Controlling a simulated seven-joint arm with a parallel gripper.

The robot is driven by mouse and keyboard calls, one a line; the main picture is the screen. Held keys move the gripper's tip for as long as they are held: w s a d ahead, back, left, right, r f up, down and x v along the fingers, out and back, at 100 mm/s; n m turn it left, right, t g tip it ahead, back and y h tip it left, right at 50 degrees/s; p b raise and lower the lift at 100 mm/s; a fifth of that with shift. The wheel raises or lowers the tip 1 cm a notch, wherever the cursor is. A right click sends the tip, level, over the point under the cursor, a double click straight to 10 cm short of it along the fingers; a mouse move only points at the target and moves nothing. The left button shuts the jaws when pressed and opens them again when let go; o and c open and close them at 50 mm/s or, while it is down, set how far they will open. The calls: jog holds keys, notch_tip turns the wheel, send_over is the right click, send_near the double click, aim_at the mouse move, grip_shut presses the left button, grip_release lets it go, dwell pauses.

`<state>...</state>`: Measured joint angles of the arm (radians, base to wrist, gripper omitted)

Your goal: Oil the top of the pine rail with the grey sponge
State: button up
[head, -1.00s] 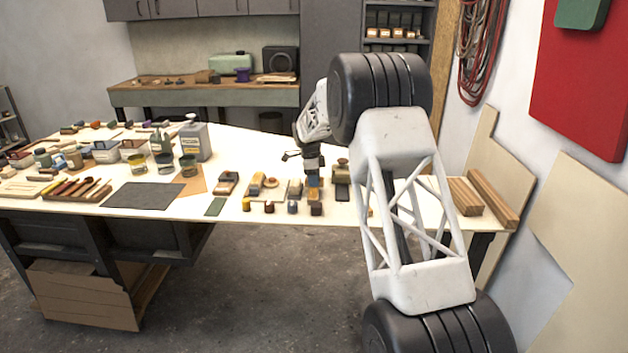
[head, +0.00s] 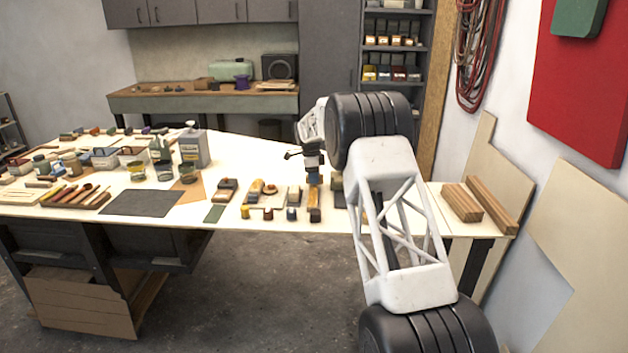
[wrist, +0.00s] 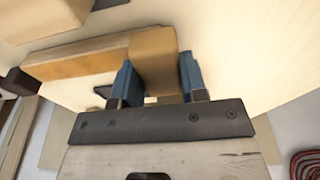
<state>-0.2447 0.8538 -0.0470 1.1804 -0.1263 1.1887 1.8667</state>
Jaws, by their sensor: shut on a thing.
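My gripper (wrist: 157,85) has two blue fingers and is shut on a tan block (wrist: 155,55). The block looks tan-brown rather than grey, and I cannot tell whether it is the sponge. In the head view, my gripper (head: 314,178) points down over the front part of the table, with a yellow-orange piece showing at its tip. I cannot make out a grey sponge elsewhere. Two wooden bars lie at the table's right end: a shorter one (head: 462,203) and a longer one (head: 493,204). I cannot tell which is the pine rail. My gripper is well left of both.
Small pots and blocks stand along the front edge near my gripper, including a yellow pot (head: 245,212). A dark mat (head: 143,203), a grey can (head: 194,148) and several tins and tools fill the left. The pale tabletop (head: 432,220) is bare just left of the bars.

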jog(key=shift+r, duration=3.95)
jog(key=shift+s, duration=0.1)
jog(key=shift+s+d+r, duration=0.15)
jog(key=shift+s+d, duration=0.35)
jog(key=shift+s, duration=0.05)
jog(key=s+d, duration=0.6)
jog(key=s, duration=0.4)
jog(key=s+d, duration=0.5)
jog(key=s, duration=0.5)
jog(key=shift+s+d+r, duration=0.15)
jog(key=shift+s+d, duration=0.2)
jog(key=shift+s, duration=0.05)
jog(key=shift+w, duration=0.1)
jog(key=w+a+f, duration=0.1)
jog(key=w+a, duration=0.1)
jog(key=w, duration=1.3)
jog(key=shift+w+f, duration=0.25)
jog(key=shift+w, duration=0.15)
jog(key=shift+a, duration=0.1)
jog(key=shift+f, duration=0.1)
